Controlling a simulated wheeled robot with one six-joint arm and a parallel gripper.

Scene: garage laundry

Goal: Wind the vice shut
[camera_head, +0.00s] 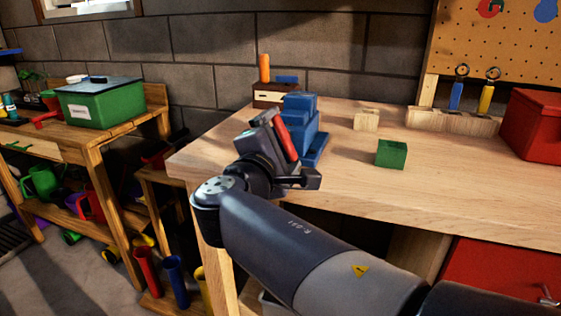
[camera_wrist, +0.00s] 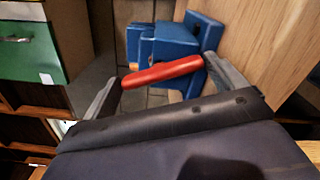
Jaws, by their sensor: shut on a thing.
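The blue vice (camera_head: 305,120) is fixed at the left front edge of the wooden workbench, and it also shows in the wrist view (camera_wrist: 175,42). Its red handle bar (camera_head: 286,138) sits on the near side of the vice, tilted in the head view. In the wrist view the red handle bar (camera_wrist: 162,73) spans from one finger to the other. My gripper (camera_head: 288,147) is shut on this bar, with a finger at each end. The gripper partly hides the vice in the head view. I cannot tell how wide the gap between the vice jaws is.
The workbench (camera_head: 450,195) holds a green block (camera_head: 391,153), a pale wooden block (camera_head: 367,119), a tool rack (camera_head: 450,121) and a red box (camera_head: 535,125). A small wooden box (camera_head: 268,96) stands behind the vice. A green bin (camera_head: 100,103) sits on the left table.

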